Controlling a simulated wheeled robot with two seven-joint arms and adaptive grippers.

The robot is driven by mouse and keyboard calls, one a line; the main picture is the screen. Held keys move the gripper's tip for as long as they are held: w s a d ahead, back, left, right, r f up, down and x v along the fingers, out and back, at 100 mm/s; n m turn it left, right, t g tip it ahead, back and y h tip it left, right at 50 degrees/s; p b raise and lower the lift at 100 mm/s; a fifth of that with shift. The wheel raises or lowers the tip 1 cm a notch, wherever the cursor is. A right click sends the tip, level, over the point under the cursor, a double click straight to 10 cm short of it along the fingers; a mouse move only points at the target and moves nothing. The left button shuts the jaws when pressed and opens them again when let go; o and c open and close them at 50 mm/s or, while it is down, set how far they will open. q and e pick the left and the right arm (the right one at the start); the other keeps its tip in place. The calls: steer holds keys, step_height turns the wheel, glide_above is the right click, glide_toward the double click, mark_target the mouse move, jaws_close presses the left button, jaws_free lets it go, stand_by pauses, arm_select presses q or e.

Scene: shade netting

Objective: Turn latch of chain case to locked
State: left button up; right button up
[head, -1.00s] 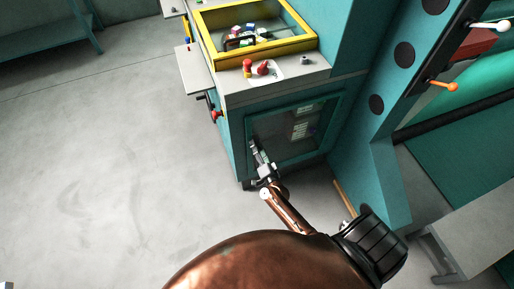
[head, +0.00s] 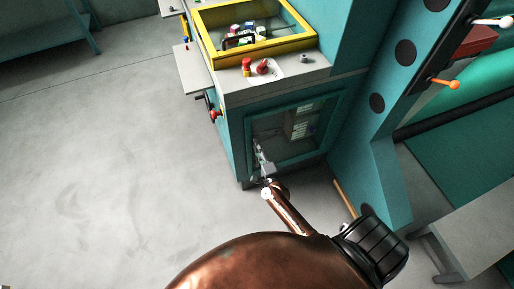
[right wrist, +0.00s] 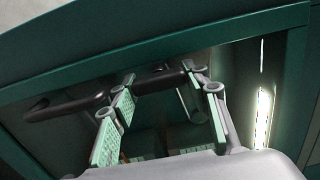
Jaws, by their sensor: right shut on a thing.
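The chain case (head: 240,140) is the teal cabinet; its front has a teal-framed, see-through door (head: 335,115). My right gripper (head: 258,148) is at the lower left part of this door. In the right wrist view, a black latch handle (right wrist: 65,105) runs along the door frame, and part of it lies between the fingertips of my right gripper (right wrist: 161,77). The fingers are shut on this handle. The latch is too small and covered in the head view to tell its angle. My left gripper is in neither view.
Above the door is a grey ledge with red knobs (head: 263,66) and a yellow-framed tray (head: 262,50). A teal slanted machine panel (head: 390,75) stands close on the right. The grey floor (head: 110,170) to the left is open.

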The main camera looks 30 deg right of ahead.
stand_by(0.4)
steer(key=o, duration=1.2)
steer(key=shift+s, duration=0.1)
steer(key=v, duration=1.1)
steer(key=shift+s+a, duration=0.2)
steer(key=shift+s, duration=0.15)
steer(key=shift+f, duration=0.1)
